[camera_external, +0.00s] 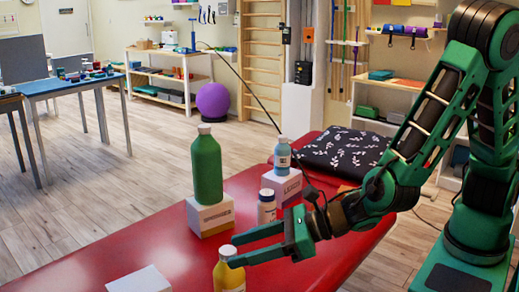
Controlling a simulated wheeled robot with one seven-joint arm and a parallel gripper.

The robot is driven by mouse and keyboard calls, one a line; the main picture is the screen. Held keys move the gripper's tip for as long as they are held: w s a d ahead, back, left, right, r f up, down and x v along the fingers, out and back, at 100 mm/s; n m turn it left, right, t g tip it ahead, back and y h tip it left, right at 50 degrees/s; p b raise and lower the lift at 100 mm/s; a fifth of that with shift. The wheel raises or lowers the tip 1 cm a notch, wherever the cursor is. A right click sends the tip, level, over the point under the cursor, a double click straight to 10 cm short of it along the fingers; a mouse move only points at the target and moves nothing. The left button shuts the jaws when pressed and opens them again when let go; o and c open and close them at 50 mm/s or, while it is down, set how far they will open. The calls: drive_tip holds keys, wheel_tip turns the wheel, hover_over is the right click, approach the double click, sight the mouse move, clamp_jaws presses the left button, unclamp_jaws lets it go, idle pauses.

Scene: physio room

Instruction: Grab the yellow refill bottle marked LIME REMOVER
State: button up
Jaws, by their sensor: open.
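A yellow bottle (228,277) with a white cap stands upright at the near edge of the red treatment table (325,247). It is cut off by the bottom of the picture, and no marking on it can be read. My gripper (233,251) is open and reaches in from the right, with its fingertips at the bottle's cap and shoulder. The nearer finger passes in front of the bottle's upper part. I cannot tell whether the fingers touch it. Nothing is held.
Behind stand a green bottle (207,170) on a white box (210,217), a small white bottle (267,208), and a light blue bottle (282,153) on another box (281,186). A white box (140,280) lies at front left. A patterned black cushion (345,152) lies at the far end.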

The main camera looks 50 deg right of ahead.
drive_tip(key=x, duration=0.7)
drive_tip(key=shift+w+a, duration=0.25)
drive_tip(key=shift+a, duration=0.1)
drive_tip(key=shift+f, duration=0.1)
drive_tip(key=shift+c, duration=0.2)
clamp_jaws()
